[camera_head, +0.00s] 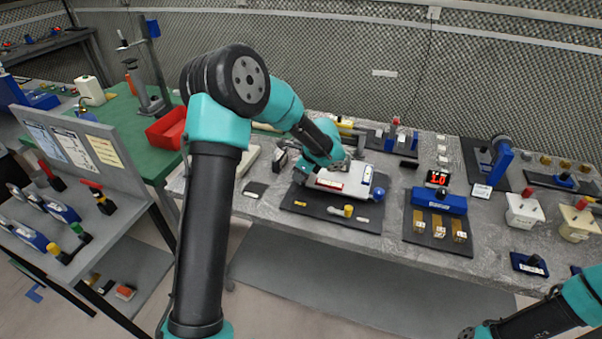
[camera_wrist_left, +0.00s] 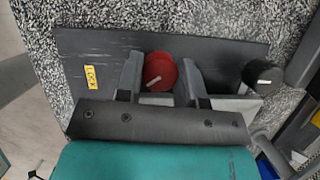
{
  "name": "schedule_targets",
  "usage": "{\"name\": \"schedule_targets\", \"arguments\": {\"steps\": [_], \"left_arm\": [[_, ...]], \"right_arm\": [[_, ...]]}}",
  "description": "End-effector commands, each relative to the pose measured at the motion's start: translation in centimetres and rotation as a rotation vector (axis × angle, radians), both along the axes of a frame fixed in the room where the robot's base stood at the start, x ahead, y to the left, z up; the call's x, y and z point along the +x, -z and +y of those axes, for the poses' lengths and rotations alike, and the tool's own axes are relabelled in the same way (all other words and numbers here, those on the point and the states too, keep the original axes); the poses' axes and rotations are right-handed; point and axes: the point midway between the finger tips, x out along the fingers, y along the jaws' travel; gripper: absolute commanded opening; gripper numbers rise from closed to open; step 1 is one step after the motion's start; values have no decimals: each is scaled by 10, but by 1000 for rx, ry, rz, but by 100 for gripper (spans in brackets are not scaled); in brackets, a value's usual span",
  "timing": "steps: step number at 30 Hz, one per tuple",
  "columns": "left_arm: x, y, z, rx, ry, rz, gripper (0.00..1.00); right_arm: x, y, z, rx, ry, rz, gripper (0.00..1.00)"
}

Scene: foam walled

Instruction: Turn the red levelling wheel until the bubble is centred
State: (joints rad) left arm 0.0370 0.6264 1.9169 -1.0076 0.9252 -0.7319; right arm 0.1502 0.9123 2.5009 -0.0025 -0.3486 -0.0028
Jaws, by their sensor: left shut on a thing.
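The red levelling wheel (camera_wrist_left: 160,72), round with a white mark on its top, sits between the two fingers of my left gripper (camera_wrist_left: 162,80) in the left wrist view. The fingers are shut on it from both sides. In the head view my left gripper (camera_head: 335,165) reaches down to a white unit (camera_head: 352,180) on a black board (camera_head: 345,222), and my arm hides the wheel there. I cannot make out a bubble in either view.
A black knob (camera_wrist_left: 263,75) stands right of the wheel, and a yellow LOCK label (camera_wrist_left: 95,76) lies left. In the head view a blue knob (camera_head: 378,194) and a yellow knob (camera_head: 348,210) are close by. A blue unit (camera_head: 439,200) with a red display stands to the right.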

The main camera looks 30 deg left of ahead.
Motion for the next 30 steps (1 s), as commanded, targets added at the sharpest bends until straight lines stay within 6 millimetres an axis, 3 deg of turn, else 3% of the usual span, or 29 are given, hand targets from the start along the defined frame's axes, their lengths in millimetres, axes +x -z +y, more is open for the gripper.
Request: {"name": "schedule_targets", "arguments": {"steps": [19,30], "left_arm": [[2,0,0,0,-387,0,11],[2,-1,0,0,-485,0,11]], "right_arm": [[0,0,0,0,0,0,50],[0,0,0,0,0,0,50]]}}
